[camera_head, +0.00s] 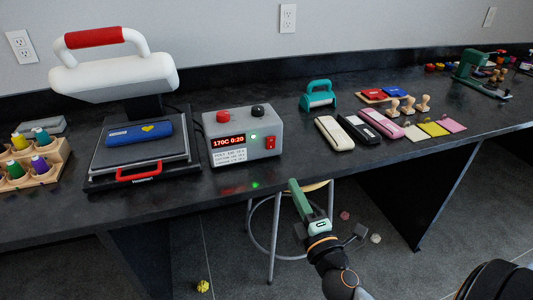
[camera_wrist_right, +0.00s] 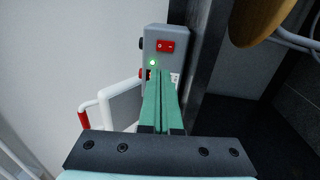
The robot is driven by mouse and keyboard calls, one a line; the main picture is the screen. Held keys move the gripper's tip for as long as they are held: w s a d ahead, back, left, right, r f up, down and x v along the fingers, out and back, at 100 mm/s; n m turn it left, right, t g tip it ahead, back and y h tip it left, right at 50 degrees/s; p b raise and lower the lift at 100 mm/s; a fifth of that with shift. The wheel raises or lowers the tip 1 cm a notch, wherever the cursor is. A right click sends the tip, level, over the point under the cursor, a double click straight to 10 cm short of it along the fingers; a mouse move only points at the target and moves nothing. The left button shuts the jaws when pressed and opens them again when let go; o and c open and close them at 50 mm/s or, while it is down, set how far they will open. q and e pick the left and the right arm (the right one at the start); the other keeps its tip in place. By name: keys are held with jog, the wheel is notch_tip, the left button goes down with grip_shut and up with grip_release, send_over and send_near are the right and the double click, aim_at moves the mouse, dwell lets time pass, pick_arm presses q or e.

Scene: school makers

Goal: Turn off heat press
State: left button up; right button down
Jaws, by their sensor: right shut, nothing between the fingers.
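The heat press (camera_head: 140,165) stands on the dark table at the left, its white upper part with a red handle (camera_head: 93,37) raised. A blue item with a yellow heart (camera_head: 139,133) lies on its lower plate. The grey control box (camera_head: 243,135) stands right of the press. Its display is lit red, a green light glows, and a red rocker switch (camera_head: 271,142) is on its front right. The switch also shows in the right wrist view (camera_wrist_right: 166,46). My right gripper (camera_head: 293,186) is shut and empty, in front of the table edge, apart from the box. My left gripper is not in view.
A rack of coloured bottles (camera_head: 33,168) stands at the far left. A stool (camera_head: 275,235) stands under the table edge. The table front before the box is clear.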

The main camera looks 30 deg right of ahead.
jog(key=p, duration=0.3)
send_near(271, 141)
jog(key=x, duration=0.7)
jog(key=shift+r, duration=0.1)
